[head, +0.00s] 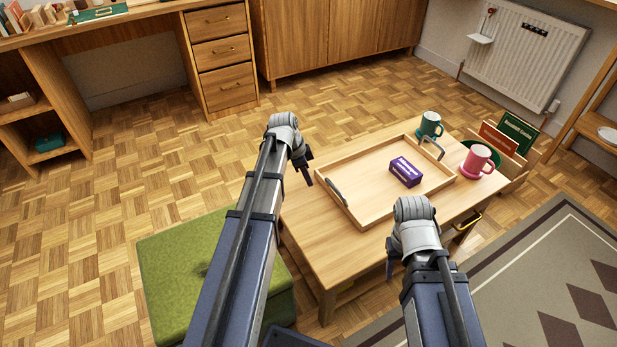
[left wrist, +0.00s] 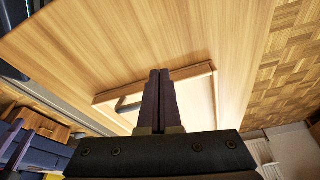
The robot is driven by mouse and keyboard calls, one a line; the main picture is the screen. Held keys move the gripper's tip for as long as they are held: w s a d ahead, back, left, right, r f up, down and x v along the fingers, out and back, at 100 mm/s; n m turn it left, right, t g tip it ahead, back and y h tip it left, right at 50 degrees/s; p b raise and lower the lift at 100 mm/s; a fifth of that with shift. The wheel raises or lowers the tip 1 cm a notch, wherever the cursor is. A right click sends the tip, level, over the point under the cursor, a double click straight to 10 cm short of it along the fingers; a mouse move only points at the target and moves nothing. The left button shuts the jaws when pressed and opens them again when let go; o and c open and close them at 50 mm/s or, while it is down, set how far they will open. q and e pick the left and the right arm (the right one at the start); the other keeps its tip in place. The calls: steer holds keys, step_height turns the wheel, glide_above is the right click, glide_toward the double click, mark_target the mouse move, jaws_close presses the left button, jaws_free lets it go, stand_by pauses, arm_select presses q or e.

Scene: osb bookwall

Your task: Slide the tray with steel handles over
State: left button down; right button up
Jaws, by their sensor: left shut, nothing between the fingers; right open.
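The wooden tray (head: 367,216) lies on the low wooden table (head: 322,268), with a steel handle (head: 337,191) at its left end and another steel handle (head: 433,147) at its far right end. A purple box (head: 406,172) lies in the tray. My left gripper (head: 308,179) is shut and empty, just left of the tray's left end; I cannot tell if it touches. In the left wrist view its closed fingers (left wrist: 157,90) overlap the tray's rim (left wrist: 195,73), beside a handle (left wrist: 127,105). My right gripper (head: 390,262) is open near the table's front edge, partly hidden by its wrist.
A green mug (head: 430,125) and a pink mug (head: 477,160) stand beyond the tray's right end. A holder with books (head: 519,132) is at the far right. A green stool (head: 170,268) is left of the table. The table is bare left of the tray.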

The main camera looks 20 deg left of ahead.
arm_select(q)
steer(key=p+v, duration=0.7)
steer(key=v, duration=0.1)
steer(key=shift+a+r, duration=0.1)
steer(key=shift+a, duration=0.05)
steer(key=s+d+n+g+y, duration=0.2)
steer(key=s+d+n+y, duration=0.35)
steer(key=s+d, duration=1.45)
step_height(320, 180, up, 28)
steer(key=d+n+h+p, duration=0.1)
steer(key=n+p, duration=0.1)
steer(key=p, duration=2.7)
steer(key=shift+w+d+r, duration=0.2)
steer(key=shift+w+d, duration=0.05)
steer(key=shift+d, duration=0.05)
steer(key=shift+h, duration=0.25)
